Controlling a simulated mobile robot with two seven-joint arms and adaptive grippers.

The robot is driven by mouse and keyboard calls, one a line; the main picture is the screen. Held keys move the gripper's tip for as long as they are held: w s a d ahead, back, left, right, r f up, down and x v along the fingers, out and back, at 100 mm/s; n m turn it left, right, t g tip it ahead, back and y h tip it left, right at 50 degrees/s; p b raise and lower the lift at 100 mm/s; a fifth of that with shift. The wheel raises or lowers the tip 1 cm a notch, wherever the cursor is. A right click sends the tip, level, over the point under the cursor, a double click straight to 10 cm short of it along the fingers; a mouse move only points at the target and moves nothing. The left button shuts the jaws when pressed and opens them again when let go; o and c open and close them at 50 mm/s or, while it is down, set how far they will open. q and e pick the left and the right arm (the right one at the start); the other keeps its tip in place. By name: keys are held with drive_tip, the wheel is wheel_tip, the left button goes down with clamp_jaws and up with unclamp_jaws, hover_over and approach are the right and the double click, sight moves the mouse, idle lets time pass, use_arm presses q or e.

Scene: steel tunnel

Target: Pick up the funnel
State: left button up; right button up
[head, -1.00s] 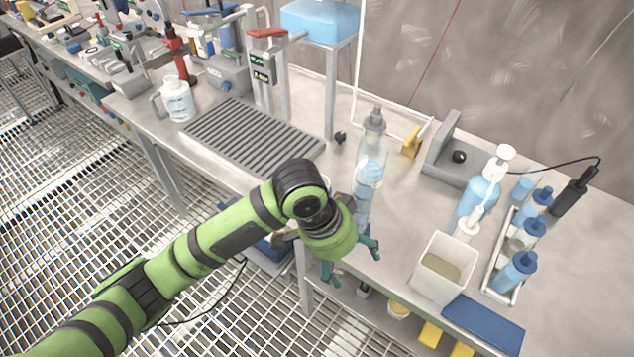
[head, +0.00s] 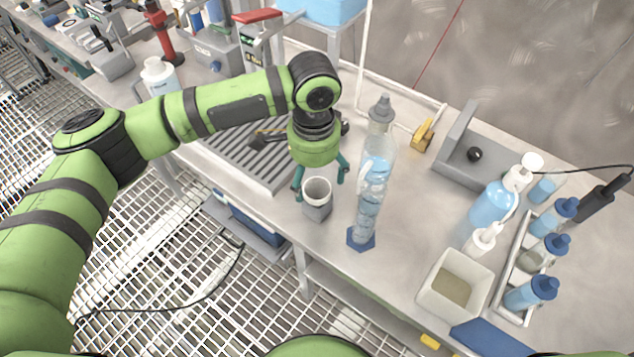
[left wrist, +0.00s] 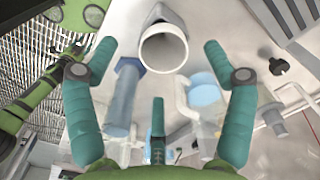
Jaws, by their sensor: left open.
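A small grey cup-shaped piece with a pale round rim, which I take for the funnel (head: 317,200), stands near the bench's front edge. My left gripper (head: 321,183) points down from above and behind it, fingers spread and empty. In the left wrist view the funnel's open mouth (left wrist: 163,48) lies ahead, between and slightly beyond the fingertips (left wrist: 160,52). I cannot tell whether any finger touches it. Its lower part is hard to make out there.
A tall clear cylinder (head: 371,190) with a blue foot and grey top stands close to the right of the funnel. A grey slotted plate (head: 222,150) lies to the left. A square beige container (head: 435,290) and blue-capped bottles stand further right.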

sight(317, 188)
use_arm(q)
drive_tip(key=f, duration=0.3)
drive_tip(key=f+p, duration=0.1)
drive_tip(key=f, duration=0.1)
drive_tip(key=shift+w+d, duration=0.3)
drive_tip(key=shift+s+f, duration=0.1)
drive_tip(key=shift+f, duration=0.05)
drive_tip(key=c, duration=1.1)
drive_tip(key=shift+c, duration=0.2)
wheel_tip(317, 188, up, 10)
drive_tip(key=shift+r+b, duration=0.1)
drive_tip(key=shift+b, duration=0.6)
